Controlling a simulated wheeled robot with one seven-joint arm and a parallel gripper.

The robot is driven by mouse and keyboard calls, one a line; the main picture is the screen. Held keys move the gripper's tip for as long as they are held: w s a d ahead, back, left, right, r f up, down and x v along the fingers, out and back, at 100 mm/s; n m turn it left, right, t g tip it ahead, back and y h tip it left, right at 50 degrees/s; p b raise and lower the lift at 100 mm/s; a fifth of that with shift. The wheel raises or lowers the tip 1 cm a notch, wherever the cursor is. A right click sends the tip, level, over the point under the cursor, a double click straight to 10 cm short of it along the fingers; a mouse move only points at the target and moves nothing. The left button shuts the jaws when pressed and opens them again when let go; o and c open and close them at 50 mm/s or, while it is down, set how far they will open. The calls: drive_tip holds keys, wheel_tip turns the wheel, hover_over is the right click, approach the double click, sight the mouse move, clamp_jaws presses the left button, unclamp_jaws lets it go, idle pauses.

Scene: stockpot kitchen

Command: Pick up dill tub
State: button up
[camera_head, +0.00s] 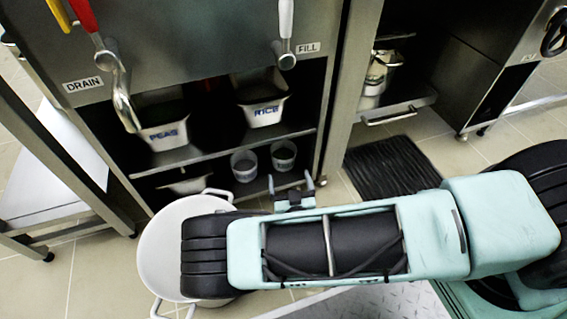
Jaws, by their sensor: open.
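No label is readable on either, so I cannot tell which is the dill tub. My gripper (290,180) is open and appears empty. In the picture its two dark fingers point up toward the shelf, just below the right tub. It does not appear to touch either tub, though depth is hard to judge.
Bins marked PEAS (166,135) and RICE (264,112) sit on the shelf above. A large white stockpot (160,262) stands on the floor at left, partly behind my arm. A black ribbed mat (392,168) lies at right. Steel posts flank the shelves.

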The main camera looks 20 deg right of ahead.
sight(286, 163)
drive_tip(key=w, duration=0.1)
drive_tip(key=w+b, duration=0.1)
drive_tip(key=w, duration=0.1)
drive_tip(key=w+d+b, duration=0.1)
drive_tip(key=shift+w+f, duration=0.15)
drive_tip(key=shift+w, duration=0.25)
drive_tip(key=w+b, duration=0.1)
drive_tip(key=w, duration=0.1)
drive_tip(key=w+b, duration=0.1)
drive_tip(key=w, duration=0.1)
drive_tip(key=w+b, duration=0.1)
drive_tip(key=shift+w+d+r+b, duration=0.3)
drive_tip(key=shift+w+d+r, duration=0.05)
drive_tip(key=shift+w+d, duration=0.05)
drive_tip(key=shift+w+r, duration=0.15)
drive_tip(key=shift+w, duration=0.1)
drive_tip(key=shift+c, duration=0.3)
drive_tip(key=c, duration=0.7)
